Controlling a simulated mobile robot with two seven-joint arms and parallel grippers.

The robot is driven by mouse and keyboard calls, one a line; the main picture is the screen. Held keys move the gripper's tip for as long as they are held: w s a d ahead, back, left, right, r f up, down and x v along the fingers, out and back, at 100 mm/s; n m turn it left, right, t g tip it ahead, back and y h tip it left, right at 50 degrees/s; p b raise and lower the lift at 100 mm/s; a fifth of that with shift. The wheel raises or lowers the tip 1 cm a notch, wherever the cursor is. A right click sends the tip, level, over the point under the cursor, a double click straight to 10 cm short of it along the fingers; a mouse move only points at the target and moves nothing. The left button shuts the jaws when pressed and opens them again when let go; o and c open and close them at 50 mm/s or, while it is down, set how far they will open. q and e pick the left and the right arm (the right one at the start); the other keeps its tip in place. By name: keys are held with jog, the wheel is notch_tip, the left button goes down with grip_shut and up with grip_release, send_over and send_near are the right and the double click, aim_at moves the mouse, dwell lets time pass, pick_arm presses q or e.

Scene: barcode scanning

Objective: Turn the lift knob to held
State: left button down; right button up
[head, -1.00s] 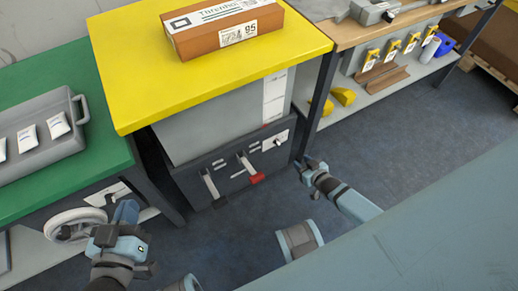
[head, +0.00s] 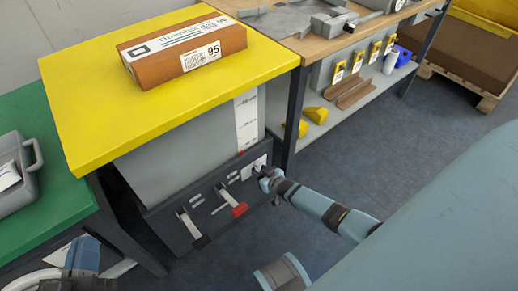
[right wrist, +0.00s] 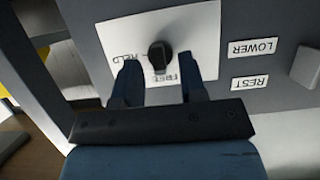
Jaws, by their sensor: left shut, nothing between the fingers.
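The lift knob (right wrist: 160,54) is a small black knob on a white plate (right wrist: 196,30) marked HELD and FREE in the right wrist view. Its narrow end appears to point toward FREE. The plate also shows on the dark front panel in the head view (head: 250,170). My right gripper (right wrist: 161,82) is open, with one finger on each side below the knob. Its fingertips look close to the plate; contact cannot be told. In the head view my right gripper (head: 268,178) partly covers the knob. My left gripper (head: 84,252) is shut and empty at the lower left.
Two levers, one with a red grip (head: 239,209) and one with a black grip (head: 201,242), stick out of the panel. LOWER and REST labels (right wrist: 256,47) sit beside the knob plate. A brown box (head: 185,52) lies on the yellow top (head: 95,120). A table leg (head: 292,120) stands close by.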

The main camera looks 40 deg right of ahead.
pick_arm(q)
jog(key=shift+f, duration=0.4)
pick_arm(e)
jog(key=shift+w+f, duration=0.2)
jog(key=shift+w, duration=0.3)
jog(key=c, duration=0.6)
